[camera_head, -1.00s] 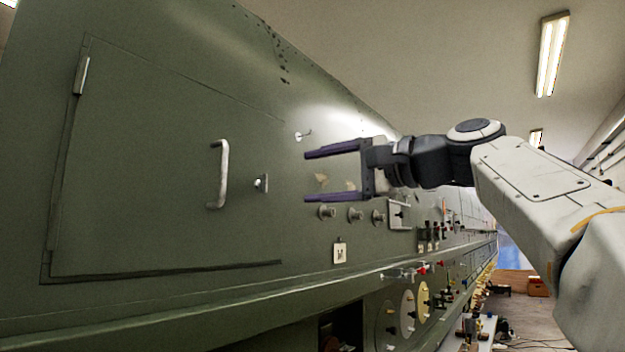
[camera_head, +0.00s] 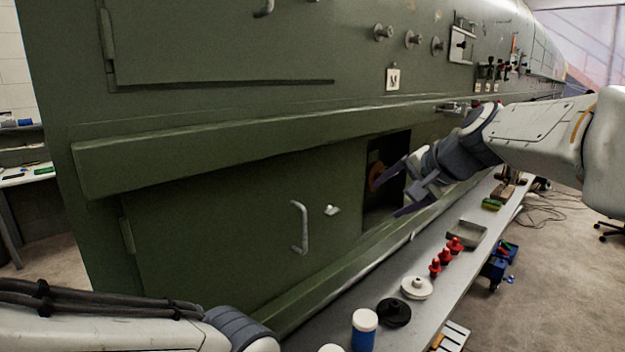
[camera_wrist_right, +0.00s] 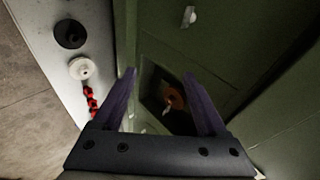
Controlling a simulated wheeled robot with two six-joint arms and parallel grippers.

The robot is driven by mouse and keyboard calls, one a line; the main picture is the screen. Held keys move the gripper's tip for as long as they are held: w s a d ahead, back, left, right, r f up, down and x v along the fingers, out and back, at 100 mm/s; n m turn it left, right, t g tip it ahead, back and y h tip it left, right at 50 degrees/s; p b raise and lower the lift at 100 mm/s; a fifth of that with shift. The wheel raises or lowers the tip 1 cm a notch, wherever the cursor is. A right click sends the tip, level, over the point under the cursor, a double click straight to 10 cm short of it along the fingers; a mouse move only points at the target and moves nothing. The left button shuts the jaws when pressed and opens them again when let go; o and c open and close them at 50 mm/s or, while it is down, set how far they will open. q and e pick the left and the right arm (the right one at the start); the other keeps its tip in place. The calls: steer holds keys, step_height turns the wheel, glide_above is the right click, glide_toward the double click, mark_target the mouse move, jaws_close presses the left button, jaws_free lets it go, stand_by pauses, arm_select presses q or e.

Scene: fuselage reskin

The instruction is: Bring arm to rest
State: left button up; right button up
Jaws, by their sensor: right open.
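My right gripper (camera_head: 398,192) is open and empty. It is in front of the green fuselage panel, by the dark square opening (camera_head: 384,172) at the lower right of that panel. In the right wrist view its two purple fingers (camera_wrist_right: 168,100) point towards the opening, which lies between them in the picture. An orange round part (camera_wrist_right: 176,98) shows inside the opening. My left arm (camera_head: 130,328) enters along the bottom left of the head view; its gripper is not in view.
A narrow bench (camera_head: 335,315) runs below the fuselage (camera_head: 230,150). It bears a blue jar (camera_head: 364,330), a black disc (camera_head: 393,312), a white disc (camera_head: 416,287), red knobs (camera_head: 445,257) and a grey tray (camera_head: 466,235). A lower door handle (camera_head: 300,228) protrudes.

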steer(key=s+d+f+n+g+h, duration=0.1)
steer(key=s+f+n+g, duration=0.15)
steer(key=s+f, duration=0.6)
steer(key=s+d+f+n+g+h, duration=0.15)
steer(key=s+f+n, duration=0.3)
steer(key=f, duration=0.65)
steer(key=s+f+n+g+h, duration=0.2)
steer(key=s+f, duration=0.5)
steer(key=f, duration=0.2)
steer(key=s+a+r+n+g, duration=0.1)
steer(key=s+a+r+n, duration=0.1)
steer(key=s+a+n, duration=0.2)
steer(key=s+a+r+n+g+y, duration=0.1)
steer(key=s+a+r+n, duration=0.2)
steer(key=s+a, duration=0.6)
steer(key=shift+s+a+r+n+g, duration=0.2)
steer(key=shift+s+r+n+g, duration=0.15)
steer(key=shift+s+n+g, duration=0.1)
